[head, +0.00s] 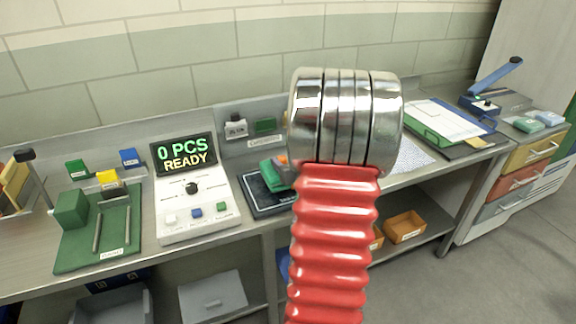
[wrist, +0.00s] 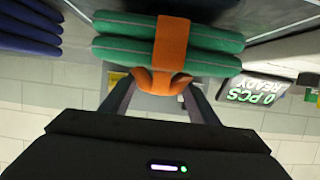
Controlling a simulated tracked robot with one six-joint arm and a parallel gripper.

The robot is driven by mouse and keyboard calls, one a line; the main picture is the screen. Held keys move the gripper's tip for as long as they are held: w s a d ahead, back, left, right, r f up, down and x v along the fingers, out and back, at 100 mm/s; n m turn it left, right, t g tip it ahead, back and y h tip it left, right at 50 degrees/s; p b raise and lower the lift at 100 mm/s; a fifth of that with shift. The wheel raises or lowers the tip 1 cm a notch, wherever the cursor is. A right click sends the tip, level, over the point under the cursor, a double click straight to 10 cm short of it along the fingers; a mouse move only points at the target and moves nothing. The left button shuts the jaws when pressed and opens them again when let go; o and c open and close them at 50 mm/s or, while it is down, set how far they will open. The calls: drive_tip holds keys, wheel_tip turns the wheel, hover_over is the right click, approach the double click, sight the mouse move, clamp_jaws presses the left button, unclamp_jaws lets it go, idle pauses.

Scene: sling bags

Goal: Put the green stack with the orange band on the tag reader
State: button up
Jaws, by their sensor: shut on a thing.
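The green stack with the orange band (wrist: 110,48) fills the top of the wrist view as folded green layers with the band (wrist: 174,45) around the middle. My gripper (wrist: 165,82) is shut on it at the band's loop. In the head view, the stack's green end (head: 268,172) and a bit of orange show left of my red arm, over or on a flat dark pad (head: 255,202), likely the tag reader's surface. I cannot tell whether the stack touches the pad. My gripper is hidden behind the arm there. The console display (head: 186,155) reads "0 PCS READY".
A green tray (head: 72,262) with posts and small blocks stands left of the console. A clipboard (head: 440,120) and a blue-handled tool (head: 494,78) are at the right. Dark blue layers (wrist: 28,28) show at the left in the wrist view. Orange bins (head: 405,228) sit on the lower shelf.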

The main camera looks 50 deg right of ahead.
drive_tip(key=shift+f, duration=0.9)
drive_tip(key=shift+f, duration=0.15)
drive_tip(key=o, duration=1.3)
drive_tip(key=shift+o, duration=0.2)
drive_tip(key=shift+s+a+r, duration=0.25)
drive_tip(key=shift+s+r, duration=0.05)
drive_tip(key=shift+s, duration=0.1)
drive_tip(key=v, duration=1.1)
